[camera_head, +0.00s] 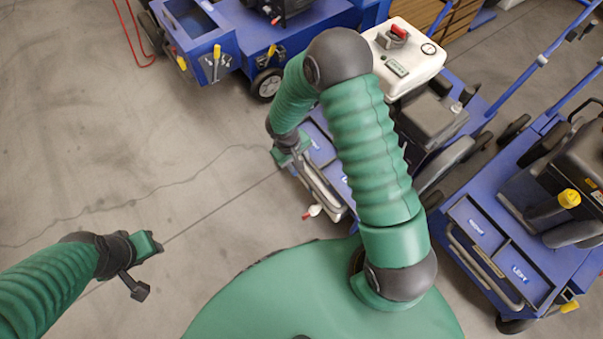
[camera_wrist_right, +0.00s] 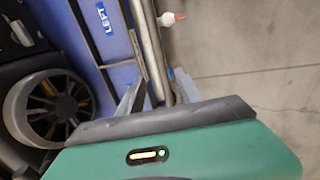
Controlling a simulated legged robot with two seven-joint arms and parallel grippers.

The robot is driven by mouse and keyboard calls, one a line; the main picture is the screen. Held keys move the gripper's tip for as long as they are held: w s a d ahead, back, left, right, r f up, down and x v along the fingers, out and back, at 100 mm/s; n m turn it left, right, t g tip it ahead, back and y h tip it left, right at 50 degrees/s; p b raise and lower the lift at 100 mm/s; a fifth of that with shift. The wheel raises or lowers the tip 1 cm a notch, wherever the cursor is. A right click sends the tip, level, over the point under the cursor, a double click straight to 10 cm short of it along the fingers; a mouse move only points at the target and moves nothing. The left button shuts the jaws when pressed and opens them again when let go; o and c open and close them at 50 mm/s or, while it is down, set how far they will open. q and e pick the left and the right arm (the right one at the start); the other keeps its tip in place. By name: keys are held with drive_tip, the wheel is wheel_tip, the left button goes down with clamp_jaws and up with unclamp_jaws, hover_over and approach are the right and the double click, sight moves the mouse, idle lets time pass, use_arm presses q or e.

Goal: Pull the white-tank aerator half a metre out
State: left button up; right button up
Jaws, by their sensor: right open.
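The white-tank aerator has a white tank (camera_head: 405,60) with a red valve on top and a blue base, partly hidden behind my right arm. A metal pull bar (camera_head: 322,188) runs along its front edge. My right gripper (camera_head: 292,158) is at the far end of this bar. In the right wrist view its fingers (camera_wrist_right: 160,92) are open, one on each side of the bar (camera_wrist_right: 152,50), not closed on it. My left gripper (camera_head: 150,250) is out over bare floor, away from the aerator; its finger gap is unclear.
A blue machine (camera_head: 230,35) stands at the top left, with a red cable on the floor. Another blue aerator (camera_head: 500,250) with a yellow cap stands close on the right. A red-and-white valve (camera_head: 313,211) sticks out near the bar. Floor at the left is clear.

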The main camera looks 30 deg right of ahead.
drive_tip(key=f+b, duration=0.1)
drive_tip(key=f, duration=0.2)
drive_tip(key=d+f+b, duration=0.1)
drive_tip(key=f+b, duration=0.1)
drive_tip(key=f, duration=0.2)
drive_tip(key=d+f+b, duration=0.1)
drive_tip(key=f, duration=0.3)
drive_tip(key=shift+w, duration=0.1)
drive_tip(key=shift+r, duration=0.1)
clamp_jaws()
idle(0.7)
